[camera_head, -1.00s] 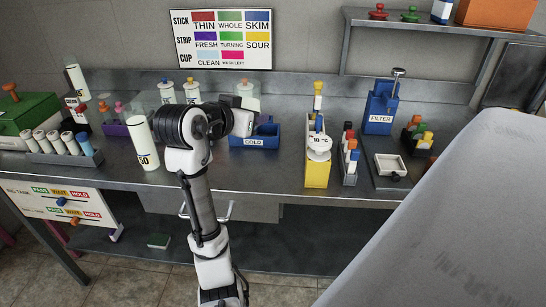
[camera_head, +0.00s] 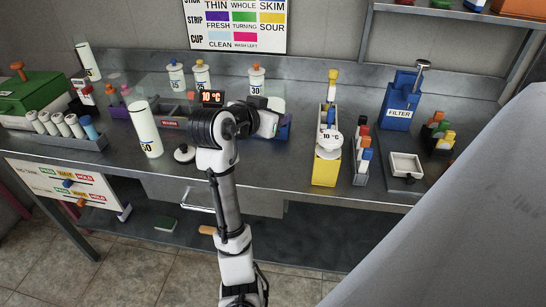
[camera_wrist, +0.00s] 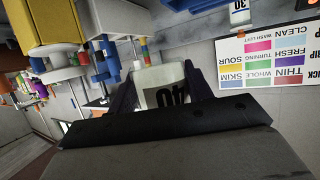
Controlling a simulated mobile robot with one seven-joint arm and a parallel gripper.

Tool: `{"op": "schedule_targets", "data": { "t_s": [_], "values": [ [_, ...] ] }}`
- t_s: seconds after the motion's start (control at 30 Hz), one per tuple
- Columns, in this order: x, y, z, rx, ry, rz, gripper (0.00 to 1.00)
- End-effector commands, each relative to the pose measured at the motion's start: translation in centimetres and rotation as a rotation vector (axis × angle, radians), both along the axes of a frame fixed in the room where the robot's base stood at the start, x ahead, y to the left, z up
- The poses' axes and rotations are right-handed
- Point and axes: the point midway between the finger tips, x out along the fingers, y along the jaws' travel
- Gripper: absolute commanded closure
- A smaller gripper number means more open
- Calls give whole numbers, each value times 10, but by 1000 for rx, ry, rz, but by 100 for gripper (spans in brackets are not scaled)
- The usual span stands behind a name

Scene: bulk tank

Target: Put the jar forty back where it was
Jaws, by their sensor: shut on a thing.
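Jar forty (camera_wrist: 165,92) is a whitish jar with a dark "40" label, upside down in the wrist view. It sits between the dark fingers of my gripper (camera_wrist: 160,88), which is shut on it. In the head view my gripper (camera_head: 268,122) is over the middle of the bench, in front of the blue tray (camera_head: 285,131). A pale part of the jar (camera_head: 277,104) shows just beyond it. Jars with knobbed lids stand at the back: two at the left (camera_head: 176,76) (camera_head: 201,76) and one marked 30 (camera_head: 256,82). The jar's underside is hidden.
A yellow stand (camera_head: 327,170), a blue filter box (camera_head: 398,112) and a marker rack (camera_head: 362,165) are to the right. Bare bench shows along the front.

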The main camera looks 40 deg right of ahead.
Motion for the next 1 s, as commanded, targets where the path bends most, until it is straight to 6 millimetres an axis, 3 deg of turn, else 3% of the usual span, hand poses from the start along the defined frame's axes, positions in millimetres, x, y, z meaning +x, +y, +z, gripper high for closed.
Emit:
{"op": "schedule_targets", "data": {
  "t_s": [0.2,0.4,0.67,0.9,1.0],
  "values": [
    [-1,0,-51,1,5,0,82],
    [-1,0,-87,1,3,-1,82],
    [0,0,-104,-1,1,-1,82],
    [-1,0,-135,-1,2,-1,82],
    [0,0,-136,-2,-1,0,82]
  ]
}}
